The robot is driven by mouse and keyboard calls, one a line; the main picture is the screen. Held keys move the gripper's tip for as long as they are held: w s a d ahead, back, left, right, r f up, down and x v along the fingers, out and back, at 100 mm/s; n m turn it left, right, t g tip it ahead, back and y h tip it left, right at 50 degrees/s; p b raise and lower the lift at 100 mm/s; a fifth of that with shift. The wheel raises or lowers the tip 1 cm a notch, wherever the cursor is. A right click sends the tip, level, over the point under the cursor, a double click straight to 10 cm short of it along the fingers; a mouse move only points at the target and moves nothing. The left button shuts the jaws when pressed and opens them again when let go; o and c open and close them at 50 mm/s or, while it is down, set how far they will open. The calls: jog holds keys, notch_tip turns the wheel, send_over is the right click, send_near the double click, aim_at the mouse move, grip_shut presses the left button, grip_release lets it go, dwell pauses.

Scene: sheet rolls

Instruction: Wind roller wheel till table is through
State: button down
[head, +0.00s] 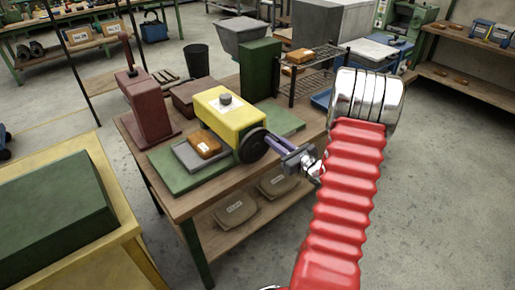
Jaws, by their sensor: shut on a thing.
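The roller (222,103) is a yellow block with a grey knob and a white label on top, standing on a long green bed (170,178) on the workbench. Its black wheel (251,147) faces me on the near right side. A grey flat table (187,154) lies on the bed to the left of the roller, with an orange-brown labelled block (205,144) on it. My gripper (278,147) is at the right edge of the wheel, shut on what appears to be the wheel's handle, which the fingers mostly hide. The roller hides whatever lies directly under it.
A dark red press (147,105) stands left of the bed. A green block (260,70) and a wire rack (310,80) stand behind. The bed's right part (285,122) is bare. Sacks (235,212) lie on the bench's lower shelf. A yellow-edged table (125,240) is near left.

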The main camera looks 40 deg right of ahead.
jog(key=shift+d+f, duration=0.2)
jog(key=shift+f, duration=0.3)
jog(key=shift+d+f, duration=0.2)
jog(key=shift+f, duration=0.25)
notch_tip(320, 180, down, 2)
jog(key=shift+f, duration=0.1)
dwell(0.3)
